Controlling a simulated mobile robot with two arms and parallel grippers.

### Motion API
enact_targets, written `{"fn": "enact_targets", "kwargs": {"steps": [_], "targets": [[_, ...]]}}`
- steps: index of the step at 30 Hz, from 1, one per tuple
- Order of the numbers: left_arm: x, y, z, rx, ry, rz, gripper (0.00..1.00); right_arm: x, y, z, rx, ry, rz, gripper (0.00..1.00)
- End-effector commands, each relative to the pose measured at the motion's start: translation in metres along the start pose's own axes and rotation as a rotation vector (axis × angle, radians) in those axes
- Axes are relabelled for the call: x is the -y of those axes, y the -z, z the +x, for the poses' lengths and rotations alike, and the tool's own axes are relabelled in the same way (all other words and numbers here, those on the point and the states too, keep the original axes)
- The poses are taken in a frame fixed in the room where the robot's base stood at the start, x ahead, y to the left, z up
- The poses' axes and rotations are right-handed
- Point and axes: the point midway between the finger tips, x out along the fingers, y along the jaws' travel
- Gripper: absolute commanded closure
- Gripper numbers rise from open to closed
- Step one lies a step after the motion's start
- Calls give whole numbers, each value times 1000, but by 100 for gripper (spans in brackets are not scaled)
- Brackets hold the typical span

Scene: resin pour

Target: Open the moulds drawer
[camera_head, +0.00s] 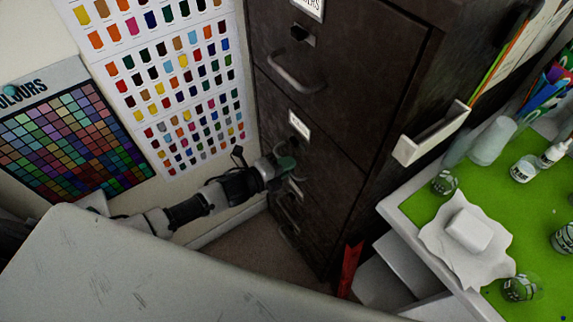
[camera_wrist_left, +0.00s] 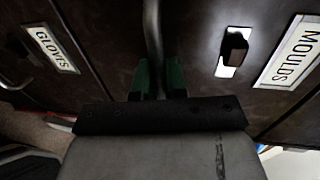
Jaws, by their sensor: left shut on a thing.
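The moulds drawer (camera_head: 322,165) is in the dark filing cabinet and looks flush with its front. Its label shows on the right of the left wrist view (camera_wrist_left: 292,50), with a dark latch (camera_wrist_left: 233,48) beside it. My left gripper (camera_head: 287,166) reaches in from the left to the drawer front. In the left wrist view its green fingers (camera_wrist_left: 158,77) are shut on the metal bar handle (camera_wrist_left: 152,30), one on each side. The gripper hides part of the handle in the head view. My right gripper is in neither view.
The gloves drawer (camera_wrist_left: 52,48) is just below. Another drawer with a bar handle (camera_head: 297,76) is above. A green-topped bench (camera_head: 415,205) with bottles and cups stands right of the cabinet. A red object (camera_head: 349,268) is near the cabinet's foot. Some floor (camera_head: 245,255) is clear before the cabinet.

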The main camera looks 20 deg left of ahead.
Motion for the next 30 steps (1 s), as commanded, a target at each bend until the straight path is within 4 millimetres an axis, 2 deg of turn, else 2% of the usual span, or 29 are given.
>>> {"fn": "enact_targets", "kwargs": {"steps": [5, 11, 17, 30], "targets": [[-1, 0, -3, 1, -2, 0, 100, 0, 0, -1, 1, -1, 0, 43], [-5, 0, -23, 0, -5, -1, 100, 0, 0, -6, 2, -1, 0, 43], [-15, 1, -67, 1, -10, -2, 100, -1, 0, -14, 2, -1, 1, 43], [-39, 1, -186, 1, -9, -2, 100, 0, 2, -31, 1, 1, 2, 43]]}}
